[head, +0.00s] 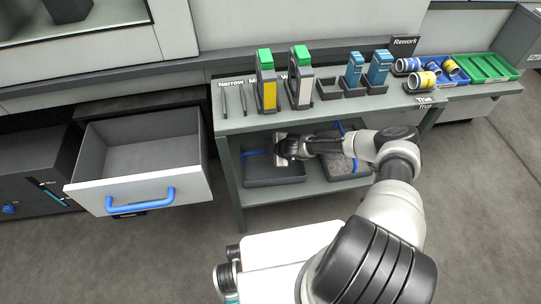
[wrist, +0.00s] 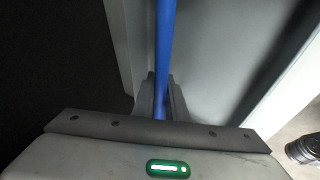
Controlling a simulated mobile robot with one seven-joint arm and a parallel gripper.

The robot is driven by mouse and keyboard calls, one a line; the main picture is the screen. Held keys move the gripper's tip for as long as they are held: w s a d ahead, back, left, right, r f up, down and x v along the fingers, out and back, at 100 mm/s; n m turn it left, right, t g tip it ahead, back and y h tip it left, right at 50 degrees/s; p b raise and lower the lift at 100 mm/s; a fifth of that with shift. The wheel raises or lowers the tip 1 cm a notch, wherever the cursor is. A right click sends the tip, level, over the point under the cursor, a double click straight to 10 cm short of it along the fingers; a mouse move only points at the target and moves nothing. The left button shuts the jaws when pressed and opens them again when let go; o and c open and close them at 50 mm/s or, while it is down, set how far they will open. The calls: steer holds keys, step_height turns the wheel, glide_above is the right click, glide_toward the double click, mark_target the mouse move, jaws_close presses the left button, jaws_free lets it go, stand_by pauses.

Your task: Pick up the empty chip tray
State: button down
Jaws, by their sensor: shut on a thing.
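The empty chip tray (head: 272,181) is a dark grey bin with a blue bar handle (head: 254,153), at the left of the bench's lower shelf. Its bare floor shows no chips. My gripper (head: 281,149) reaches in above this tray at the handle. In the wrist view the blue handle (wrist: 165,45) runs between the two fingers, and my gripper (wrist: 161,98) is shut on it. I cannot tell whether the tray is clear of the shelf. A second tray (head: 362,172) on the right holds grainy grey material and is partly hidden by my arm.
The bench top (head: 240,121) above carries narrow tools, green-topped holders, teal holders and several cylindrical parts. An open drawer (head: 140,180) with a blue handle juts out at the left. A green bin (head: 487,68) stands at the right. The floor in front is open.

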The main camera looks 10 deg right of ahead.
steer(key=s+r+p, duration=0.4)
steer(key=s+p, duration=0.1)
steer(key=s, duration=1.3)
step_height(320, 180, up, 6)
steer(key=p, duration=0.4)
steer(key=shift+r+p, duration=0.25)
steer(key=shift+p, duration=0.05)
